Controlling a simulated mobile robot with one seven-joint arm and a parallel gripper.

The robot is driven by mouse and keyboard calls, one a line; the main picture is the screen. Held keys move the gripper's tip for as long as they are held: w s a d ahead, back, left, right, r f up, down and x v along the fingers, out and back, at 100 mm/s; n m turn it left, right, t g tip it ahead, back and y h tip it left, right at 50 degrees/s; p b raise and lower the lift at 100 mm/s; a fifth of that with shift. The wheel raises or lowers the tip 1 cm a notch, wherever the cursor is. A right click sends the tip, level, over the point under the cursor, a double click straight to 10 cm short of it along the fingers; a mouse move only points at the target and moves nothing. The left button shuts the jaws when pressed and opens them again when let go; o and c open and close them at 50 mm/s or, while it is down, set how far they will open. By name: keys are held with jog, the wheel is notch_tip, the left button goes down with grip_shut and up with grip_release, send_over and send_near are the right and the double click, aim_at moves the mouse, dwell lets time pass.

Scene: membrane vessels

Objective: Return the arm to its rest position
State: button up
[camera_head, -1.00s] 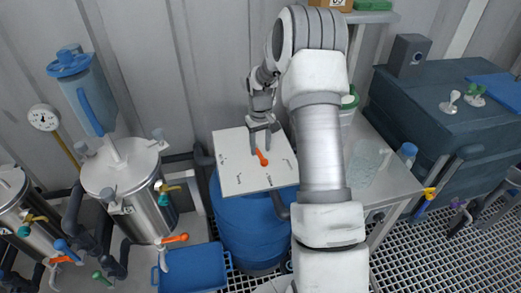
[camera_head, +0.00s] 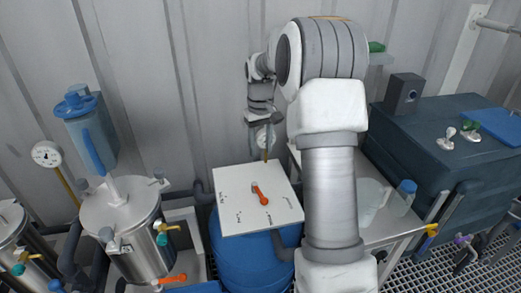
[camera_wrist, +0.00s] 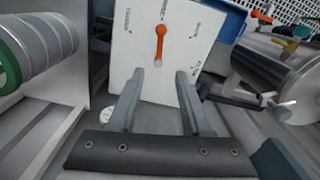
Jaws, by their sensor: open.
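My gripper (camera_head: 262,134) hangs in front of the wall, behind and above the far edge of a white board (camera_head: 240,218). In the wrist view the two fingers (camera_wrist: 159,88) stand apart with nothing between them. The board lies on a blue barrel (camera_head: 235,246) and carries an orange handle (camera_head: 260,195). The handle and board also show beyond the fingertips in the wrist view, with the handle (camera_wrist: 160,42) apart from the fingers. My arm rises from the lower right and bends over at the top.
A steel table with a clear beaker (camera_head: 370,198) and a blue-capped bottle (camera_head: 403,195) is at right. A dark tank (camera_head: 450,165) stands farther right.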

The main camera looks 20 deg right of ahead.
dwell(0.3)
jog(key=s+a+r+t, duration=0.2)
jog(key=s+a+r, duration=0.7)
jog(key=s+r, duration=0.3)
jog(key=s+a+t, duration=0.1)
jog(key=s+a, duration=0.2)
jog(key=s, duration=0.5)
jog(key=s+a+t, duration=0.2)
jog(key=s+a, duration=0.1)
jog(key=s, duration=0.6)
jog(key=shift+t, duration=0.3)
jog(key=shift+s+d, duration=0.1)
